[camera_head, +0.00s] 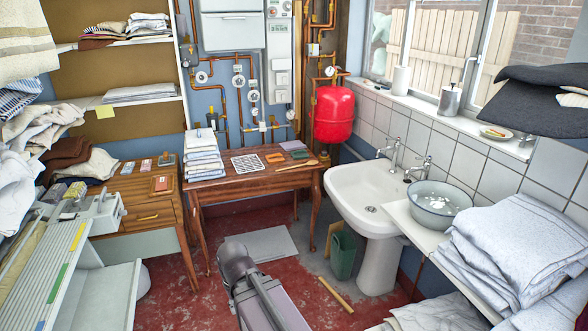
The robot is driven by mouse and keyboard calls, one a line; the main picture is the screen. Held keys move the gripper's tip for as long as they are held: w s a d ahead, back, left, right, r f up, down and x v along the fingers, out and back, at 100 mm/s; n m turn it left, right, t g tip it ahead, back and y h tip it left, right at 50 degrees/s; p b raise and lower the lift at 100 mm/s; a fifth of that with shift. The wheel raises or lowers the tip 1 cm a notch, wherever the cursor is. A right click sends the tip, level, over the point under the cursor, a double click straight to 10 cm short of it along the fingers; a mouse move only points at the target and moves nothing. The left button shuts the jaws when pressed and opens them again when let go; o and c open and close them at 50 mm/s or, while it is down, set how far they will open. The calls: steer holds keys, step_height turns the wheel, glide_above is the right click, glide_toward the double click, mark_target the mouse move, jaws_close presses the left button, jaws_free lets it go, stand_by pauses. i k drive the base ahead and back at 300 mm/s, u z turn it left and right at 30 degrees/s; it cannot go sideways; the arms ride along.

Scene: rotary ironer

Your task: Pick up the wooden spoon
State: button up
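A long, thin, light-brown wooden item that looks like the wooden spoon (296,165) lies flat on the brown wooden table (226,181), near its right end. It is small in the picture, so its bowl and handle are hard to tell apart. Part of my grey arm rises from the bottom middle, in front of the table and well apart from the spoon. No gripper fingers can be made out.
The table also bears folded cloths (203,157), a white rack (249,163) and small orange and green items. A white sink (357,188) stands to the right. On the red floor are a green bin (343,255), a grey mat (262,245) and a wooden stick (335,293).

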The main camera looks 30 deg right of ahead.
mark_target(311, 163)
steer(key=z, duration=1.05)
steer(key=i, duration=1.05)
steer(key=u, duration=0.15)
steer(key=k, duration=0.6)
steer(key=u, duration=0.05)
